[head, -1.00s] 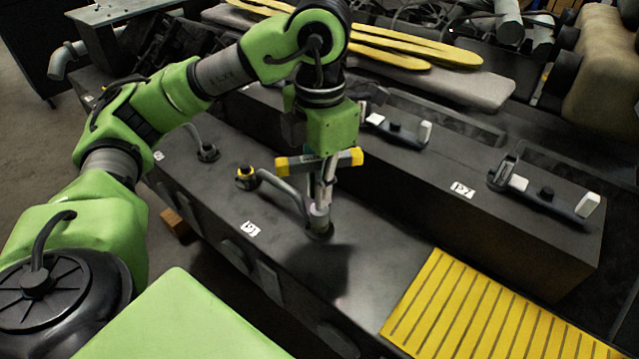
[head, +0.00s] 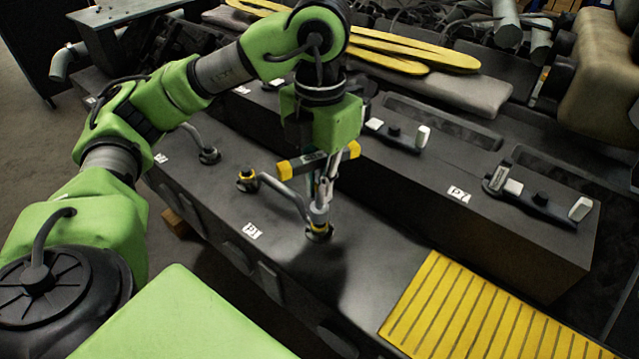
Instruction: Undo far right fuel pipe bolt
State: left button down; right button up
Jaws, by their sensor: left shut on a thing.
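My left gripper (head: 320,200) points down over the dark engine block (head: 200,170). It is shut on a slim tool with a yellow-tipped grey bar (head: 310,162) across it. The tool's lower end with a yellow ring stands at the far right fuel pipe bolt (head: 319,232), at the pipe's right end. The bolt is mostly hidden under the tool. The grey fuel pipe (head: 280,188) runs up left from there to a dark fitting with a yellow mark (head: 247,178). My right gripper is out of view.
Another bent pipe (head: 195,138) stands further left. A yellow slatted mat (head: 480,315) lies at the lower right. Behind is a raised dark block with lever-like parts (head: 545,205). Yellow strips (head: 410,45) lie on a grey pad at the back.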

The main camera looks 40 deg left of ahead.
pick_arm(q)
jog(key=m, duration=0.9)
jog(key=shift+b, duration=0.4)
jog(key=m, duration=0.8)
jog(key=shift+m, duration=0.3)
jog(key=m, duration=0.4)
jog(key=shift+b, duration=0.35)
jog(key=m, duration=0.3)
jog(key=shift+m, duration=0.3)
jog(key=m, duration=0.4)
jog(key=shift+m, duration=1.8)
